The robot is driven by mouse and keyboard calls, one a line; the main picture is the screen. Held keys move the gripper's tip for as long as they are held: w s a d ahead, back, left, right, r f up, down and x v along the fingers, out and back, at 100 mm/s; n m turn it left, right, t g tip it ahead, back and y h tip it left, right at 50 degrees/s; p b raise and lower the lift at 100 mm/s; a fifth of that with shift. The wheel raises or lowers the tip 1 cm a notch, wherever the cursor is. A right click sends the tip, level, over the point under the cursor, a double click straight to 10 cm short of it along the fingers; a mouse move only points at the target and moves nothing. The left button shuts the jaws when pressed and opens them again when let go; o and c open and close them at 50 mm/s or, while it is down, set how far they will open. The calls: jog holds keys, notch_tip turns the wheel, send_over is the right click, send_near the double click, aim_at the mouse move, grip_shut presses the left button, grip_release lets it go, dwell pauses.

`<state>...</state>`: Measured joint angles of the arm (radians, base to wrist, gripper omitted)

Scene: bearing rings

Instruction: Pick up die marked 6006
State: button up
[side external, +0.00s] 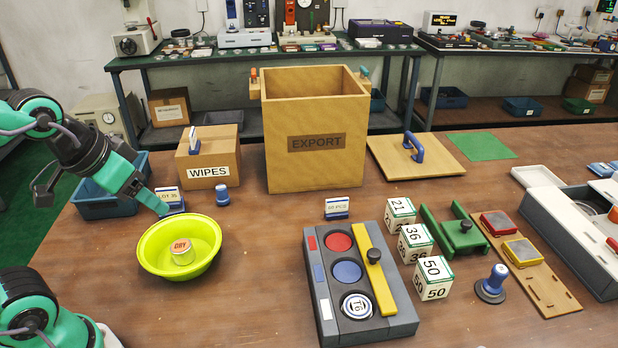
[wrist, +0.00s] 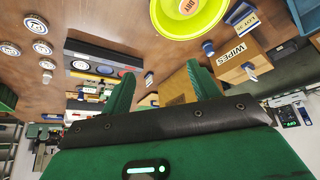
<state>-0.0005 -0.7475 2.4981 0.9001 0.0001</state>
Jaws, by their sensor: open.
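I cannot read 6006 on anything in either view. In the wrist view, several small round pieces with pale, marked tops (wrist: 43,47) stand at the upper left; their markings are too small to read. My gripper (side external: 156,203) is at the left in the side view, tilted down behind the lime bowl, next to the LOT 35 card. In the wrist view its green fingers (wrist: 162,88) are apart with nothing between them, well away from the round pieces.
Behind stand the WIPES box (side external: 232,155) and tall EXPORT box (side external: 273,165). A grey block (side external: 328,300) and white cubes marked 21, 36 and 50 (side external: 433,278) stand to the right.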

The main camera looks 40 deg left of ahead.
jog(key=w+a+g, duration=0.2)
jog(key=w+a, duration=0.1)
jog(key=w, duration=0.5)
jog(key=n+g, duration=0.2)
jog(key=g, duration=0.2)
send_over(221, 187)
jog(key=f, duration=1.5)
jog(key=shift+s+d+f, duration=0.2)
jog(key=shift+d+f, duration=0.05)
jog(key=shift+f, duration=0.15)
jog(key=shift+w+a+f, duration=0.15)
jog(key=shift+a+f, duration=0.1)
jog(key=shift+f, duration=1.45)
jog(key=shift+f, duration=2.6)
